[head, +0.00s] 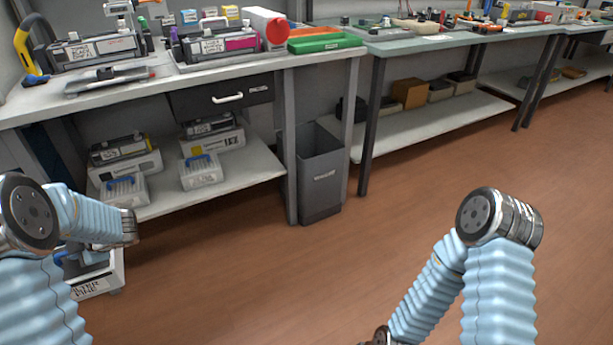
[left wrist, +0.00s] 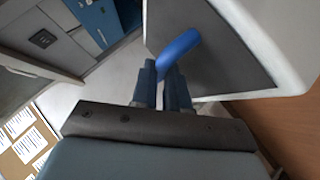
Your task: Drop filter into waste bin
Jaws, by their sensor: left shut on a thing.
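The filter is a white box with a dark grey top, a blue handle and a printed label (head: 98,285), low at the left of the head view, partly behind my left arm. In the left wrist view, my left gripper (left wrist: 168,72) is shut on the blue handle (left wrist: 180,52) of the filter (left wrist: 215,55). The waste bin (head: 321,185) is a grey, open-topped bin on the floor, right of the bench drawer. The held filter is well to the left of the bin. My right arm shows at the lower right, but its gripper is out of view.
A white workbench (head: 180,86) with printer cartridges stands at the left. Its lower shelf (head: 245,172) holds more units, some with blue handles. Bench legs stand close beside the bin. A second bench (head: 450,39) continues right. The brown floor (head: 300,275) in front is clear.

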